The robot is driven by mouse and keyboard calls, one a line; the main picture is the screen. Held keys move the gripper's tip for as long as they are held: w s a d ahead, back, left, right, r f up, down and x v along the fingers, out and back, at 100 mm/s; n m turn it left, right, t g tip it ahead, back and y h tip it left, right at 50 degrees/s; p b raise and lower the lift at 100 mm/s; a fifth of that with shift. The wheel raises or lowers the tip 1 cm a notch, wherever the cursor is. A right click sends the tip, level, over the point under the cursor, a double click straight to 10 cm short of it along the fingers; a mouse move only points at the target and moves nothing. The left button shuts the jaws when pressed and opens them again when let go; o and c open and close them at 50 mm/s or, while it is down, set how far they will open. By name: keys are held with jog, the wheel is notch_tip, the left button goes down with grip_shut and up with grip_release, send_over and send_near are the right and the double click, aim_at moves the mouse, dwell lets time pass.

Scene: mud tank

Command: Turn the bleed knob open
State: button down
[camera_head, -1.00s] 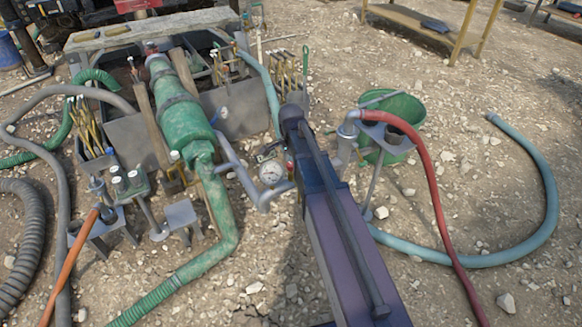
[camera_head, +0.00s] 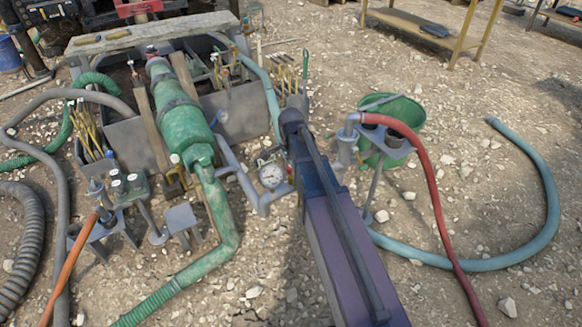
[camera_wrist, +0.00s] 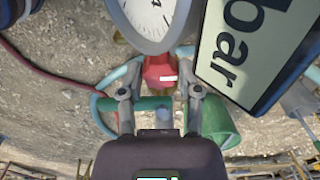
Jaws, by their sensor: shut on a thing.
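The red bleed knob (camera_wrist: 158,70), with a short white mark on it, sits just below the gauge in the wrist view. The mark lies roughly level across the picture. My gripper (camera_wrist: 160,76) has one finger on each side of the knob and is shut on it. The round white dial gauge (camera_wrist: 150,18) fills the top of the wrist view, cut off by the edge. The gauge also shows in the head view (camera_head: 271,175), left of my arm. In the head view my arm hides most of the knob and gripper.
A sign reading "bar" (camera_wrist: 258,45) stands close to the right finger in the wrist view. A green pump (camera_head: 180,110) and grey pipes (camera_head: 240,170) are left of the gauge. A green bucket (camera_head: 405,112) and a red hose (camera_head: 430,175) are on the right.

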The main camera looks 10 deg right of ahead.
jog(key=n, duration=0.8)
jog(key=shift+n, duration=0.4)
jog(key=n, duration=0.4)
jog(key=shift+n, duration=2.5)
jog(key=shift+c, duration=1.5)
grip_release()
